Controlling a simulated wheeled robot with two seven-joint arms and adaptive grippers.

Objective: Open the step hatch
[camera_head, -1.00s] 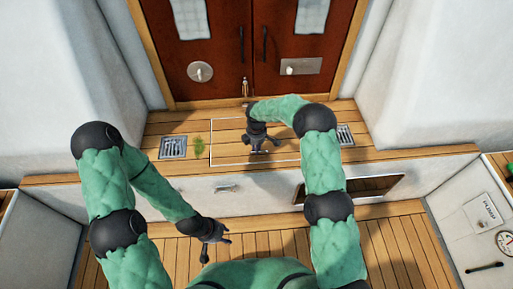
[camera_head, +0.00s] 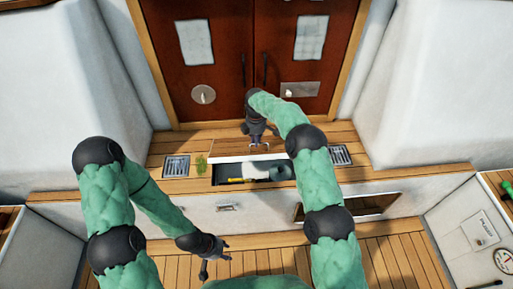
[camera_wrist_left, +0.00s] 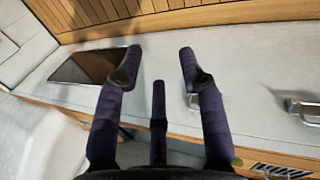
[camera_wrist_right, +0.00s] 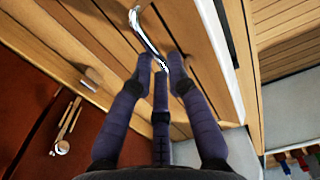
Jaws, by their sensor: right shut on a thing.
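The step hatch (camera_head: 229,148) is a wooden panel in the step below the red doors. It is tilted up, with its front edge raised above a dark compartment (camera_head: 225,170). My right gripper (camera_head: 260,145) is at the hatch's raised edge. In the right wrist view its fingers (camera_wrist_right: 160,65) are closed on the curved metal handle (camera_wrist_right: 148,32) of the hatch. My left gripper (camera_head: 213,272) hangs low over the floor in front of the step, away from the hatch. Its fingers (camera_wrist_left: 160,55) are spread and empty.
A yellow item (camera_head: 238,180), something white (camera_head: 257,167) and a dark roll (camera_head: 282,172) lie in the compartment. Metal grates (camera_head: 177,166) (camera_head: 340,154) flank the hatch. The red doors (camera_head: 215,50) stand shut behind. A small latch (camera_head: 228,207) is on the white step front.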

